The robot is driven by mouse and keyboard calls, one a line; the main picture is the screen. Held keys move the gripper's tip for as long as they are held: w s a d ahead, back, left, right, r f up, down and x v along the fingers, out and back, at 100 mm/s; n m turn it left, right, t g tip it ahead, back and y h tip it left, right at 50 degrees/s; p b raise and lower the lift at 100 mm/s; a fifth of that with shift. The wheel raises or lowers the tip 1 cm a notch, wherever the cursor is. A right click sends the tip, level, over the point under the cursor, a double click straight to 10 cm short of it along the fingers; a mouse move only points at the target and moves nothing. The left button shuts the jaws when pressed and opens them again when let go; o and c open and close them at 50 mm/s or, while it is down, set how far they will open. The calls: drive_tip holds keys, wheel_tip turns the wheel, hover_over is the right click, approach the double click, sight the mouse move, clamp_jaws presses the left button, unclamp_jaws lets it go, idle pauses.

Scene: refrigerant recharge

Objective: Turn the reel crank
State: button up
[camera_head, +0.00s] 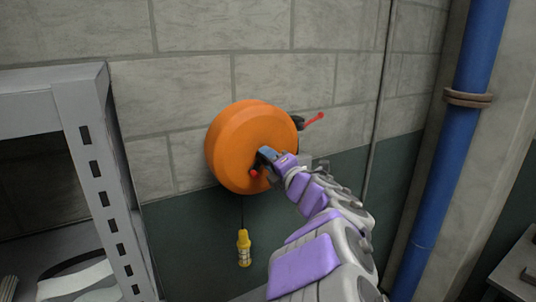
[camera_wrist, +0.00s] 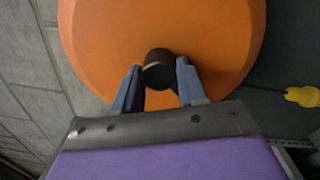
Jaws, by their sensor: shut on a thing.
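The round orange reel (camera_head: 230,140) is mounted on the block wall; its face fills the upper wrist view (camera_wrist: 215,30). My gripper (camera_head: 266,160) is at the lower right of the reel's face in the head view. In the wrist view, the fingers of my gripper (camera_wrist: 160,85) are on both sides of a dark round crank knob (camera_wrist: 158,70) and shut on it. The rest of the crank is mostly hidden by my gripper in the head view. A small red part (camera_head: 254,172) shows beside the fingers.
A yellow fitting (camera_head: 244,247) hangs on a thin cord below the reel. A red lever (camera_head: 315,118) sticks out at the reel's right. A grey metal shelf (camera_head: 95,150) stands at left, a blue pipe (camera_head: 450,150) at right.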

drive_tip(key=m+p, duration=0.2)
drive_tip(key=m, duration=0.1)
drive_tip(key=m+p, duration=0.2)
drive_tip(key=m, duration=0.1)
drive_tip(key=f+m+p, duration=0.1)
drive_tip(key=m+p, duration=0.1)
drive_tip(key=m, duration=0.1)
drive_tip(key=shift+d+h, duration=0.1)
drive_tip(key=shift+h, duration=0.2)
drive_tip(key=shift+m, duration=0.3)
drive_tip(key=o, duration=1.1)
drive_tip(key=shift+d+r, duration=0.1)
drive_tip(key=shift+c, duration=0.2)
drive_tip(key=shift+r, duration=0.15)
